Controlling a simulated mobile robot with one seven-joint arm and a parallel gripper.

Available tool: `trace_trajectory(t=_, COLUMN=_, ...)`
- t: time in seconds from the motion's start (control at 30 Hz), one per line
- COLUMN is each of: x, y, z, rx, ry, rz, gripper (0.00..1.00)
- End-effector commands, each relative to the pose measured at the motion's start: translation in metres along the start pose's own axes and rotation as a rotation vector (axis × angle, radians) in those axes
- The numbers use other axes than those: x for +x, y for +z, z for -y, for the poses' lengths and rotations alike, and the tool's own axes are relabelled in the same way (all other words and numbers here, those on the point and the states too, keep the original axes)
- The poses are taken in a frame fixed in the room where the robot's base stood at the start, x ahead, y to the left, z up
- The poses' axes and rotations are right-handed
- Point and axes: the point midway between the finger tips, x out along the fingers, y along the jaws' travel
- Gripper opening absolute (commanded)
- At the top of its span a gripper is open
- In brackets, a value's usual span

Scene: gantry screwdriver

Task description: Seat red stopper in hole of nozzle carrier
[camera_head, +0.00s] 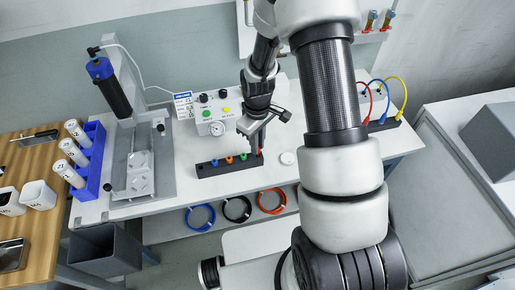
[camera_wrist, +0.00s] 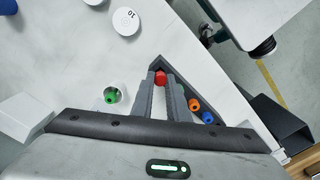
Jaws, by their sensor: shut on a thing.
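My gripper (camera_head: 259,147) points down over the right end of the dark nozzle carrier (camera_head: 205,171) on the white bench. It is shut on the red stopper (camera_wrist: 160,77), which sits between the fingertips in the wrist view. In the head view the red stopper (camera_head: 260,153) shows at the carrier's right end; whether it is in the hole or just above cannot be told. Blue (camera_head: 214,162), orange (camera_head: 229,159) and green (camera_head: 243,156) stoppers stand along the carrier. In the wrist view, orange (camera_wrist: 194,104) and blue (camera_wrist: 208,117) show beside the right finger.
A control box (camera_head: 217,118) with a gauge stands behind the carrier. A small white round piece (camera_head: 288,158) lies right of it. A grey fixture (camera_head: 140,170) and blue rack (camera_head: 90,165) are at left. Coloured cables (camera_head: 385,115) stand at the back right.

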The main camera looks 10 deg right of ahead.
Motion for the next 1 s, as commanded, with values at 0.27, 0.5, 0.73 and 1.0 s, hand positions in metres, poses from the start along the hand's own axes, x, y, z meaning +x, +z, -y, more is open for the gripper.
trace_trajectory(t=0.27, x=-0.057, y=0.000, z=-0.001, rx=0.000, ry=0.002, rz=-0.002, gripper=0.00)
trace_trajectory(t=0.5, x=-0.084, y=-0.030, z=-0.001, rx=-0.018, ry=0.001, rz=-0.002, gripper=0.00)
trace_trajectory(t=0.73, x=-0.103, y=-0.131, z=0.013, rx=-0.076, ry=-0.001, rz=-0.003, gripper=0.00)
trace_trajectory(t=1.0, x=-0.126, y=-0.246, z=0.071, rx=-0.150, ry=-0.002, rz=0.000, gripper=0.00)
